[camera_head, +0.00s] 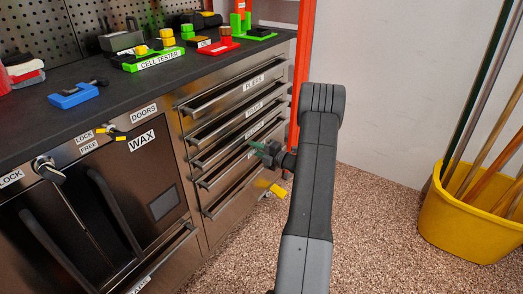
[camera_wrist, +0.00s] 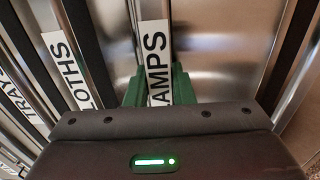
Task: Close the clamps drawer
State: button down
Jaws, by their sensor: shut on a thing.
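The clamps drawer (camera_head: 232,172) is the fourth one down in the steel chest's drawer stack. Its label, partly hidden and reading "AMPS" (camera_wrist: 157,48), shows in the wrist view. My gripper (camera_head: 261,148) is at the right part of this drawer's front. In the wrist view its green fingers (camera_wrist: 158,88) lie on both sides of the labelled strip and are shut on the drawer's handle. My gripper's body hides the lower part of the handle there. I cannot tell how far the drawer stands out from the chest.
The cloths drawer (camera_wrist: 65,70) and the trays drawer are above. Another drawer with a dark bar handle (camera_head: 245,190) is below. A black worktop (camera_head: 150,80) carries several tools. A yellow bucket (camera_head: 455,225) stands at right; speckled floor (camera_head: 375,235) between is clear.

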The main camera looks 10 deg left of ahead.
jog(key=shift+w+a, duration=0.15)
jog(key=shift+a, duration=0.2)
jog(key=c, duration=1.2)
grip_release()
jog(key=shift+c, duration=0.2)
jog(key=shift+d, duration=0.1)
jog(key=p+v, duration=0.3)
jog(key=v, duration=1)
jog(key=shift+d, duration=0.35)
